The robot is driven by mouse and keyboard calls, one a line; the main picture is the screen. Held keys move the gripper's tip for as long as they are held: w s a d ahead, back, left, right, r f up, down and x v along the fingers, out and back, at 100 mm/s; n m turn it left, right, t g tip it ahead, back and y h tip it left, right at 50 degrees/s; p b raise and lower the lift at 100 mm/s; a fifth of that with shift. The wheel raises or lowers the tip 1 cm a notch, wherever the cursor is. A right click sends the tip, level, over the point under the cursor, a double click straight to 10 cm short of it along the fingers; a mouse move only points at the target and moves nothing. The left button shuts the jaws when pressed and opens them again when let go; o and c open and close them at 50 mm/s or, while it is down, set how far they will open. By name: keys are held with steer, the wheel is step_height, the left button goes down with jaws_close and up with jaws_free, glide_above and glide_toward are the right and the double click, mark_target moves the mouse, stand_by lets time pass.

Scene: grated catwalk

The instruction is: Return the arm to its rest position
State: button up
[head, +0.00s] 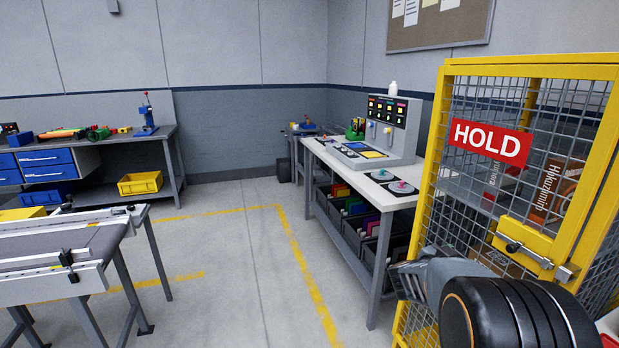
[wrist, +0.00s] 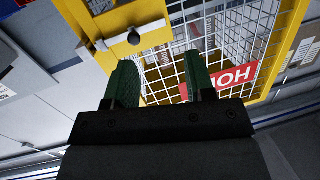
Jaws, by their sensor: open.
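My gripper (wrist: 160,64) shows in the wrist view with its two green fingers apart and nothing between them. Beyond the fingers is the yellow-framed mesh cage (wrist: 240,22), seen upside down, with its red HOLD sign (wrist: 228,74). I cannot tell whether the fingers touch the mesh. In the head view my bent arm fills the lower right, in front of the same cage (head: 440,150) and its yellow latch plate (head: 525,247). The fingers cannot be made out clearly there.
A workbench (head: 330,160) with a control panel (head: 390,125) and bins below stands left of the cage. A conveyor (head: 70,245) is at the left, and a back bench (head: 120,145) holds tools. Grey floor (head: 235,260) with yellow lines lies open between them.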

steer(key=w+a+f+n+t+y, duration=0.4)
steer(key=a+y, duration=0.1)
steer(key=y, duration=0.1)
steer(key=s+a+f+n+g+y+p, duration=0.1)
steer(key=s+a+n+y+p, duration=0.3)
steer(key=a+y, duration=0.7)
steer(key=s+a+r+n+g+p, duration=0.2)
steer(key=s+a+r+n+g, duration=0.1)
steer(key=s, duration=0.7)
steer(key=s+a+r+n+g+h+p, duration=0.1)
steer(key=s+a+r+n+g+p, duration=0.2)
steer(key=s+r, duration=0.3)
steer(key=s+a, duration=0.1)
steer(key=s, duration=0.3)
steer(key=shift+a+n+h, duration=0.3)
steer(key=shift+a, duration=0.1)
